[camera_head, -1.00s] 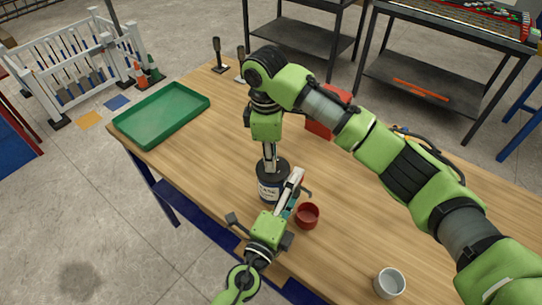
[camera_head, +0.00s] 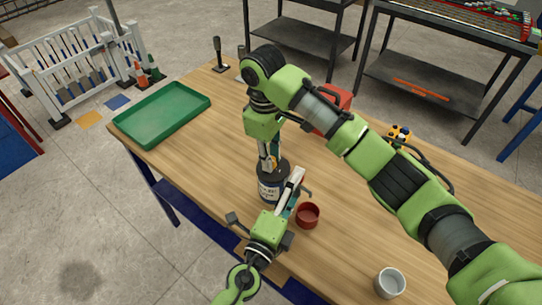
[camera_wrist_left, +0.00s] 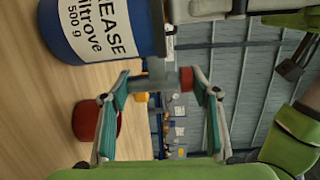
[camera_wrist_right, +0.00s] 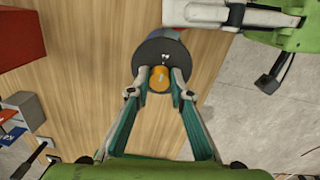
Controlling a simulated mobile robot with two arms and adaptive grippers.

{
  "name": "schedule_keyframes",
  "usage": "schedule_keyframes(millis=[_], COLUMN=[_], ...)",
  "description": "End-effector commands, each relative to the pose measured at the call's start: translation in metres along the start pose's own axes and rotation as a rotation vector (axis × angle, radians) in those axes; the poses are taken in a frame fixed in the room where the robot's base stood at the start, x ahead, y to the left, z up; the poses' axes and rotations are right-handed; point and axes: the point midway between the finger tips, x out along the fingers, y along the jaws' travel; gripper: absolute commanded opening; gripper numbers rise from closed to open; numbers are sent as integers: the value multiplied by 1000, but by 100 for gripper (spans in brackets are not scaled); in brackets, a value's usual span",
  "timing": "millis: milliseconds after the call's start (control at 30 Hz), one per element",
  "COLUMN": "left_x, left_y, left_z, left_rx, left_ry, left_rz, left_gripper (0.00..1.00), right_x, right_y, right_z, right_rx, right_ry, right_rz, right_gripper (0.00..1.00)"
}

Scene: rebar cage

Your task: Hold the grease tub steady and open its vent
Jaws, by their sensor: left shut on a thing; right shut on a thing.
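The grease tub (camera_head: 269,188) is dark blue with a white label and stands upright on the wooden table; its side also shows in the left wrist view (camera_wrist_left: 95,28). An orange vent cap (camera_wrist_right: 160,78) sits on its black lid (camera_wrist_right: 152,55). My right gripper (camera_wrist_right: 160,82) comes down from above and is shut on this cap; it also shows in the head view (camera_head: 269,160). My left gripper (camera_wrist_left: 160,80) is shut on a grey side handle (camera_wrist_left: 158,76) with a red end, beside the tub. The fingers partly hide the handle.
A red cup (camera_head: 307,215) stands close to the right of my left gripper. A white cup (camera_head: 389,283) is near the front edge. A green tray (camera_head: 162,115) lies at the left, a red box (camera_head: 336,100) lies behind my right arm. Table between tray and tub is clear.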

Motion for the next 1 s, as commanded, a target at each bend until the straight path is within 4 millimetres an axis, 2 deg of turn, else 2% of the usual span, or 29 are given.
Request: schedule_keyframes(millis=[200,233,300,667,767,1000], left_x=[0,0,0,0,1,1], left_y=[-3,-3,-3,-3,-3,-3], left_z=[-4,-4,-4,-1,-1,0], left_rx=[2,2,2,1,1,1], left_ry=[9,9,8,2,1,0], left_rz=[-4,-4,-4,-5,-5,-5], left_gripper=[12,12,12,12,12,12], right_x=[-2,-2,-2,-3,-13,-56], right_y=[2,2,2,1,1,3], right_z=[-2,-2,-2,-1,-2,-1], right_rx=[2,2,2,0,0,1], right_ry=[9,9,8,4,6,6], right_rz=[6,6,6,3,5,11], right_gripper=[0,25,37,37,37,37])
